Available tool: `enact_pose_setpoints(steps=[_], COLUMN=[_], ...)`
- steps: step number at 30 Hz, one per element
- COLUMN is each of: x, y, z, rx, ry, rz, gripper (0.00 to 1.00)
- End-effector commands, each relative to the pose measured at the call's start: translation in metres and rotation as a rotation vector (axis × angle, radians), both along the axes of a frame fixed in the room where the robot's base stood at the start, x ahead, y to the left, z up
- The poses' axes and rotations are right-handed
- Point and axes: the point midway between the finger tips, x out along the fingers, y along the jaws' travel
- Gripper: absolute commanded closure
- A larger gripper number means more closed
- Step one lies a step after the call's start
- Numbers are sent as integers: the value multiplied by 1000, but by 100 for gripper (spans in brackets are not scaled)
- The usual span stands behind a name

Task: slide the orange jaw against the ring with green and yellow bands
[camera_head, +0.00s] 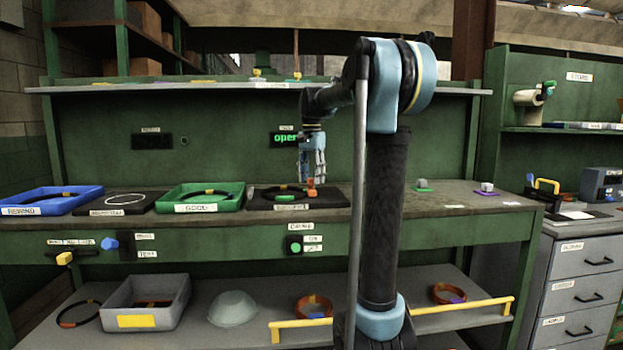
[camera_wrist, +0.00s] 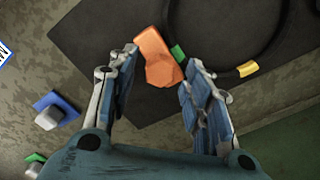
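The orange jaw (camera_wrist: 157,55) is a small block on the dark mat in the wrist view. It also shows in the head view (camera_head: 311,187) under my gripper. The black ring (camera_wrist: 210,66) carries a green band (camera_wrist: 178,52) and a yellow band (camera_wrist: 248,69); its far part runs out of the wrist view. The jaw lies close beside the green band; I cannot tell if they touch. My gripper (camera_wrist: 163,62) is open, pointing down, its fingers on either side of the jaw with a gap on the right. In the head view my gripper (camera_head: 312,172) is over the mat's right part.
The mat (camera_head: 335,200) lies on the bench. A green tray (camera_head: 238,203) with a ring stands to its left, then another dark mat (camera_head: 100,209) and a blue tray (camera_head: 62,208). Small blocks sit on pads to the right. A display (camera_head: 284,139) behind reads "open".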

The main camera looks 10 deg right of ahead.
Motion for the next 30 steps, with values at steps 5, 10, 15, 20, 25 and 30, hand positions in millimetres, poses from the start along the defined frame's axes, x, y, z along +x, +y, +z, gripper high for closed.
enact_pose_setpoints(steps=[5,10,15,20,25,30], x=[0,0,0,0,1,1], y=[0,0,0,0,0,0], z=[0,7,31,62,90,110], rx=[0,-1,0,0,0,0], ry=[0,1,1,1,1,1], rz=[0,0,0,0,0,0], gripper=[54,54,54,54,54,54])
